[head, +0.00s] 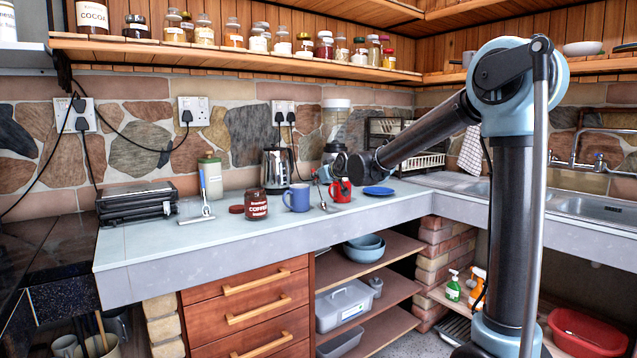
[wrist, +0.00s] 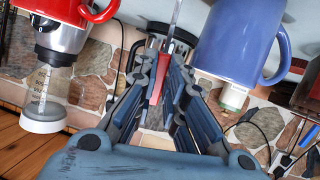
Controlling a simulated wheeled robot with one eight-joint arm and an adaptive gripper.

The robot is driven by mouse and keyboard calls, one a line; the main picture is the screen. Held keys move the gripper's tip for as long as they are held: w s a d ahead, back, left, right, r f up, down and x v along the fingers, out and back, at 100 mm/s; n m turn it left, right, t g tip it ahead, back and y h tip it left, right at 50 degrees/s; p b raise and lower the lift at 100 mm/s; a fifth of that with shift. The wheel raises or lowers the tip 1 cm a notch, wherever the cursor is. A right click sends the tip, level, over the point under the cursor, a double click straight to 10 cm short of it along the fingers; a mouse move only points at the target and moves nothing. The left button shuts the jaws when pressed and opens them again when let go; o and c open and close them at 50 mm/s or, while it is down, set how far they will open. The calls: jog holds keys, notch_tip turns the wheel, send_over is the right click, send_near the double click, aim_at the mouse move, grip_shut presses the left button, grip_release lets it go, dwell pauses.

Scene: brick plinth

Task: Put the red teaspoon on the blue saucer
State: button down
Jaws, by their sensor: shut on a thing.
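The blue saucer (head: 378,191) lies flat and empty on the counter, right of the red mug; I do not see it in the wrist view. My gripper (head: 326,174) is above the counter, left of the saucer and close to the mugs. In the wrist view my gripper (wrist: 172,60) is shut on the red teaspoon (wrist: 155,88). Its red handle is between the fingers and its thin metal stem runs out past the tips. The spoon's bowl is outside the wrist view. In the head view the spoon is too small to make out clearly.
A red mug (head: 341,191) stands between the gripper and the saucer. A blue mug (head: 297,198) stands to the left; it shows large in the wrist view (wrist: 240,45). A coffee jar (head: 256,204) is further left. A dish rack (head: 420,160) stands behind the saucer.

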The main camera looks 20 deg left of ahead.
jog(key=c, duration=1.9)
grip_release()
jog(key=shift+v, duration=6)
jog(key=shift+d, duration=0.1)
